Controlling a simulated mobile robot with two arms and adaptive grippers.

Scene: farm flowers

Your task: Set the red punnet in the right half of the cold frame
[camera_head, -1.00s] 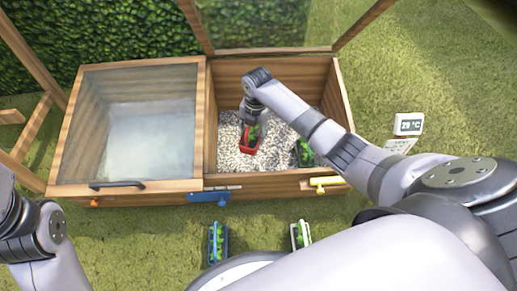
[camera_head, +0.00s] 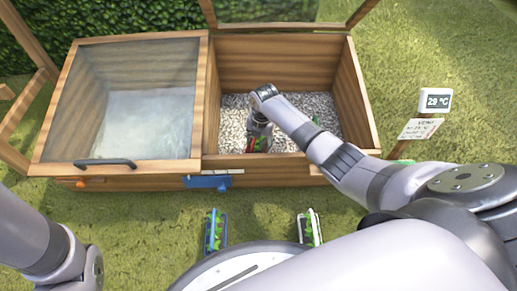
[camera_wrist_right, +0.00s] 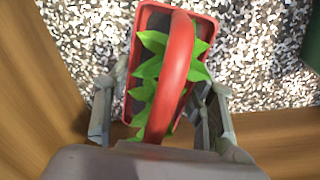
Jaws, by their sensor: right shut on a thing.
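The red punnet (camera_head: 251,144), with green leaves and an arched handle, is over the gravel in the open right half of the cold frame (camera_head: 275,62). It also shows in the right wrist view (camera_wrist_right: 204,27), upright from above. My right gripper (camera_wrist_right: 160,105) has its fingers on either side of the red handle and is shut on the punnet. In the head view my right gripper (camera_head: 259,133) hides much of it. Whether its base touches the gravel, I cannot tell. My left arm shows at the lower left, but its gripper is out of view.
The left half is covered by a glass lid (camera_head: 130,95). A green object (camera_wrist_right: 312,40) stands on the gravel to the right. A blue punnet (camera_head: 216,232) and a white punnet (camera_head: 309,228) are on the grass. A thermometer sign (camera_head: 436,101) stands at right.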

